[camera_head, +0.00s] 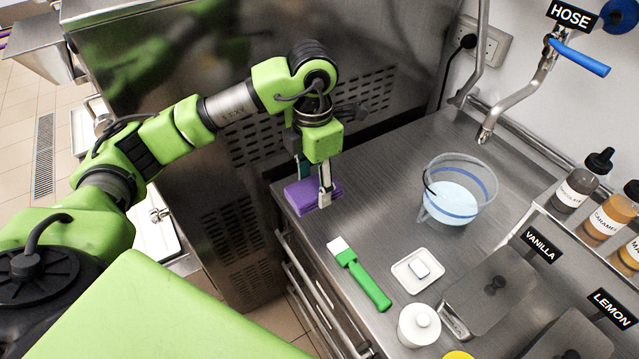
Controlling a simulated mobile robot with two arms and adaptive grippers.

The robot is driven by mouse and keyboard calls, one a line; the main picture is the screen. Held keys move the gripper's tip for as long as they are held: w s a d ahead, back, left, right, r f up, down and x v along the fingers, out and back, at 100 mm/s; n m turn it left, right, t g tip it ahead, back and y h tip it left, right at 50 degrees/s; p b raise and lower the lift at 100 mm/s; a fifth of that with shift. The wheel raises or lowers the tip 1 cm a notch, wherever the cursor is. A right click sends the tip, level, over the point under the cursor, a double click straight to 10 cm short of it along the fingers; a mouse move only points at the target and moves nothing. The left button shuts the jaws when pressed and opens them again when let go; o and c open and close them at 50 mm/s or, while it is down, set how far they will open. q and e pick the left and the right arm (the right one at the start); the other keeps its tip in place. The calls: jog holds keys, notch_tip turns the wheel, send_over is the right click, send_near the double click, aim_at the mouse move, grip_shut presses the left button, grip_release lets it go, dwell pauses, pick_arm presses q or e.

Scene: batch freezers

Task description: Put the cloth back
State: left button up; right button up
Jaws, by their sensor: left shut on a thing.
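A folded purple cloth (300,197) is at the left end of the steel counter, near its corner by the freezer. My left gripper (313,190) points down at the cloth, with its fingers shut on it. The fingers and wrist cover part of the cloth. I cannot tell whether the cloth rests fully on the counter or is slightly raised. My right gripper is not in view.
A clear bucket (460,190) of bluish liquid stands behind a green-handled brush (360,274). Bare counter (375,200) lies between cloth and bucket.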

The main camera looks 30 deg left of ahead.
pick_arm(q)
jog(key=w+f, duration=0.2)
jog(key=w+a+f+p, duration=0.1)
jog(key=w, duration=0.1)
jog(key=w+a+f+p, duration=0.1)
jog(key=f, duration=0.1)
jog(key=shift+w+a+f, duration=0.1)
jog(key=shift+w+f, duration=0.25)
jog(key=shift+w, duration=0.05)
jog(key=shift+w+a+f+p, duration=0.1)
jog(key=shift+w+f+p, duration=0.25)
jog(key=shift+f, duration=0.1)
jog(key=shift+w+a+f, duration=0.1)
jog(key=shift+w+f, duration=0.05)
jog(key=shift+f, duration=0.1)
notch_tip(320, 180, down, 2)
jog(key=shift+f+p, duration=0.1)
jog(key=shift+p, duration=1)
jog(key=shift+f, duration=0.55)
jog(key=o, duration=1)
jog(key=shift+r, duration=0.15)
